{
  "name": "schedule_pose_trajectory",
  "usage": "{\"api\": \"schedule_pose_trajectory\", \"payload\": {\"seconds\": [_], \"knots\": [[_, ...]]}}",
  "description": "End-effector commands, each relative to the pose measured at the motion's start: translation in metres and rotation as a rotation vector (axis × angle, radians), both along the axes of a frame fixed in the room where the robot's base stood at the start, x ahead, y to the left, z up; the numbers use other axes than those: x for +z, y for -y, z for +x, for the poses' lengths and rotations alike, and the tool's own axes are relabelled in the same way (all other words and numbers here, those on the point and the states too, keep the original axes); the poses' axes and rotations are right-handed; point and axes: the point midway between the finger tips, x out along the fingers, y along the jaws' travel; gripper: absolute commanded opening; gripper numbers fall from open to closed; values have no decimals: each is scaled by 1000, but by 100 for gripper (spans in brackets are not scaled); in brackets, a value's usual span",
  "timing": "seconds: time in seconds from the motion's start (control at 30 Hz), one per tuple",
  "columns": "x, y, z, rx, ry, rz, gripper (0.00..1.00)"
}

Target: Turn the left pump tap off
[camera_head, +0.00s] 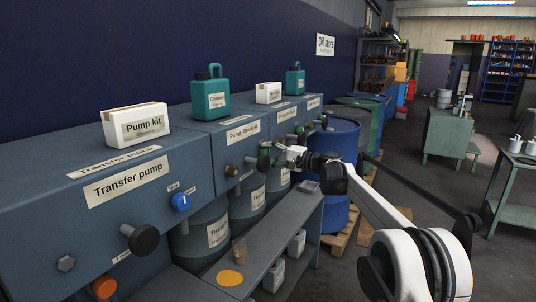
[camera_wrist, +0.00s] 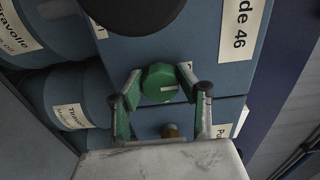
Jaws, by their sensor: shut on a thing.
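A round green knob (camera_wrist: 160,83) with a short white mark is on a blue-grey pump housing whose label (camera_wrist: 241,28) ends in "de 46". My gripper (camera_wrist: 169,84) has its two green-padded fingers on either side of the knob and is shut on it. In the head view my gripper (camera_head: 276,152) reaches the front of the middle housings, and the knob is mostly hidden behind it. The white mark points toward the right in the wrist view. The nearest housing, labelled "Transfer pump" (camera_head: 122,183), carries a blue knob (camera_head: 181,201) with a white mark.
A large black knob (camera_wrist: 138,8) is close to my fingers, and a brass fitting (camera_wrist: 170,131) sits below. Another black knob (camera_head: 140,238) juts from the nearest housing. A grey bench (camera_head: 262,245) runs below, with an orange disc (camera_head: 229,278). Blue drums (camera_head: 333,139) stand beyond.

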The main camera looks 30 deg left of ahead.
Motion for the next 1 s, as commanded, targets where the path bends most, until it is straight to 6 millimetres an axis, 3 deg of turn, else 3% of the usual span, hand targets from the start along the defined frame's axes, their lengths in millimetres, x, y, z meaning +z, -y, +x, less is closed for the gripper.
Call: {"api": "schedule_pose_trajectory", "payload": {"seconds": [0.17,0.2,0.33,0.67,0.83,1.0], "knots": [[0,0,0,0,1,-1,8],[0,0,0,0,1,-1,37],[0,0,0,0,0,0,53],[0,4,1,-1,-1,0,53],[1,24,1,-1,-1,0,53],[0,59,3,-2,-1,0,53]]}}
